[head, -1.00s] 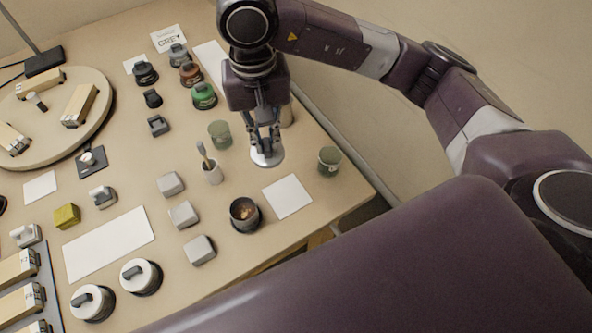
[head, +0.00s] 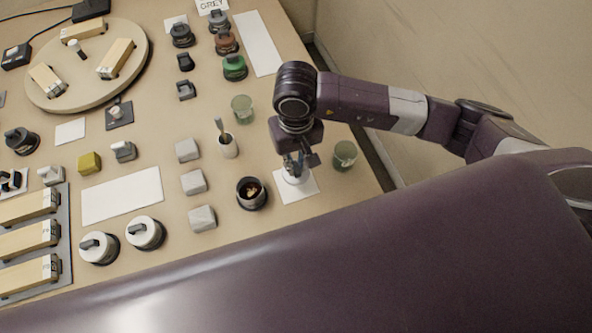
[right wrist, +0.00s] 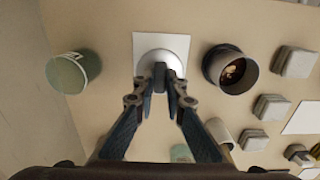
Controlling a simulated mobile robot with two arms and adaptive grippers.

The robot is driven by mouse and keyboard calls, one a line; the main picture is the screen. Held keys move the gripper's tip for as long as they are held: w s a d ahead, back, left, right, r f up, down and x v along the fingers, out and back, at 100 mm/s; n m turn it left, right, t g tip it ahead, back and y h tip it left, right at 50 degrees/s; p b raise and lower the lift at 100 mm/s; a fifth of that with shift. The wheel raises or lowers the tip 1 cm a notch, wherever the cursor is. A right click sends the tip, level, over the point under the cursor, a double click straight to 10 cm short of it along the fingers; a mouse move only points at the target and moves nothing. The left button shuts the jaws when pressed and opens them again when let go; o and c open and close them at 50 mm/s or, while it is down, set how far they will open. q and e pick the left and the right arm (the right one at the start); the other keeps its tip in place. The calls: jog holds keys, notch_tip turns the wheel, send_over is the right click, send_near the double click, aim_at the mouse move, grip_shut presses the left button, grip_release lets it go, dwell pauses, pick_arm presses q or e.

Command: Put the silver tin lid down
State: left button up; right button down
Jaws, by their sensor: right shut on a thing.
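My right gripper (head: 293,168) is shut on the silver tin lid (right wrist: 157,62), a round shiny disc with its grip between the fingertips. In the head view the lid (head: 296,179) is over the white square sheet (head: 305,190), mostly hidden by the gripper. In the right wrist view the sheet (right wrist: 178,43) shows around and behind the lid. I cannot tell whether the lid touches the sheet. An open dark tin (head: 251,194) with brownish contents stands just left of the sheet. My left gripper is not in view.
A green glass jar (head: 345,155) stands close right of the gripper. A cup with a brush (head: 228,146) and another green jar (head: 242,108) stand to the left and behind. Several grey blocks (head: 194,182) lie left of the tin. The table's right edge is near.

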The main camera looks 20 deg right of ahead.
aim_at(296, 175)
notch_tip(296, 175, down, 2)
jog(key=shift+f, duration=0.1)
notch_tip(296, 175, down, 3)
jog(key=shift+f+p, duration=0.2)
jog(key=shift+p, duration=0.2)
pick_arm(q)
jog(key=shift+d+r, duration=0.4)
pick_arm(e)
jog(key=shift+f, duration=0.1)
jog(key=shift+f+b, duration=0.25)
jog(key=shift+b, duration=0.1)
jog(key=c, duration=2)
grip_release()
jog(key=shift+r, duration=0.1)
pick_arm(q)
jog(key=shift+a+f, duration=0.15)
